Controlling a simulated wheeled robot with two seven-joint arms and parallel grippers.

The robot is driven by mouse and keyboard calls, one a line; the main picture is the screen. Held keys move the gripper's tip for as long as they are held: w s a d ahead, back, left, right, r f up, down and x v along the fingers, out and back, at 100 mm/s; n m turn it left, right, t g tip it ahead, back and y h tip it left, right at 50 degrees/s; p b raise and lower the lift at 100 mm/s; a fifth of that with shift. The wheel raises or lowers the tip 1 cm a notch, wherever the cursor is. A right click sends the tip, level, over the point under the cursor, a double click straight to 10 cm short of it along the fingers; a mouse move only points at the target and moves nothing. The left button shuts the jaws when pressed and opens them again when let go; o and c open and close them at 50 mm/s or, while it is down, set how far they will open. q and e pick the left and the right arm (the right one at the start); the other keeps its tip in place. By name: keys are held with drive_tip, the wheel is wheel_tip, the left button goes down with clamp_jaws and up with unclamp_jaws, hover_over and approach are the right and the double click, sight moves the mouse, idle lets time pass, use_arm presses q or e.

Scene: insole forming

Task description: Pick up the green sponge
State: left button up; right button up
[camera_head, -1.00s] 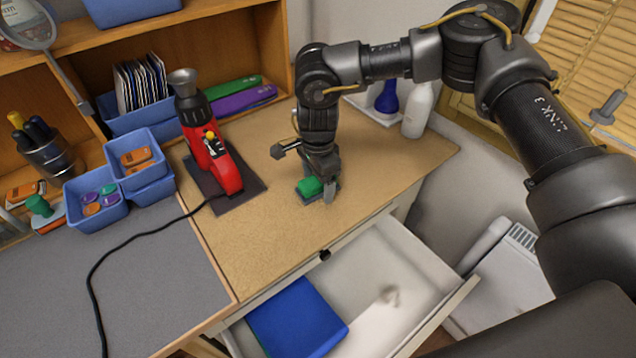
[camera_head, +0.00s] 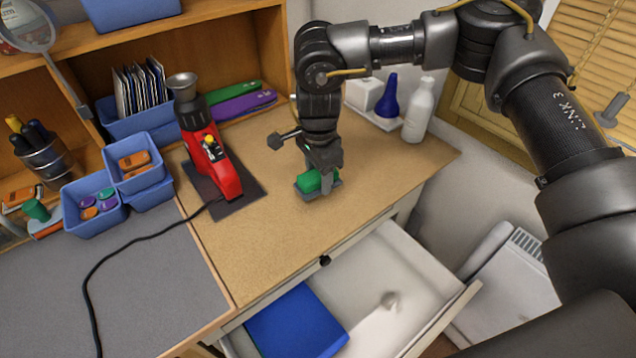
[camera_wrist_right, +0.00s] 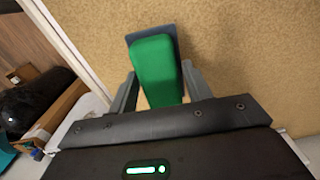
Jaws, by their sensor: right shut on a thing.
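The green sponge (camera_head: 309,181) is on the tan work surface near its front edge, with a dark grey-blue piece (camera_wrist_right: 150,38) showing under and beyond it. My right gripper (camera_head: 322,180) points down over it. In the right wrist view the sponge (camera_wrist_right: 156,72) lies between the two fingers of the right gripper (camera_wrist_right: 158,85), which is shut on it. Whether the sponge is clear of the surface I cannot tell. My left gripper is not in view.
A red heat tool (camera_head: 212,160) stands on a dark mat to the left, its black cord running forward. Blue bins (camera_head: 95,205) are further left. A white bottle (camera_head: 418,110) stands behind right. An open drawer (camera_head: 400,270) holding a blue item is in front.

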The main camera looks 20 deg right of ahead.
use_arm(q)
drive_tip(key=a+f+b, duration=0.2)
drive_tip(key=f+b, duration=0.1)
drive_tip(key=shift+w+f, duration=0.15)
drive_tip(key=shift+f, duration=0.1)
use_arm(e)
drive_tip(key=s+r, duration=0.9)
drive_tip(key=s, duration=0.4)
drive_tip(key=shift+s+d, duration=0.15)
drive_tip(key=shift+d, duration=0.25)
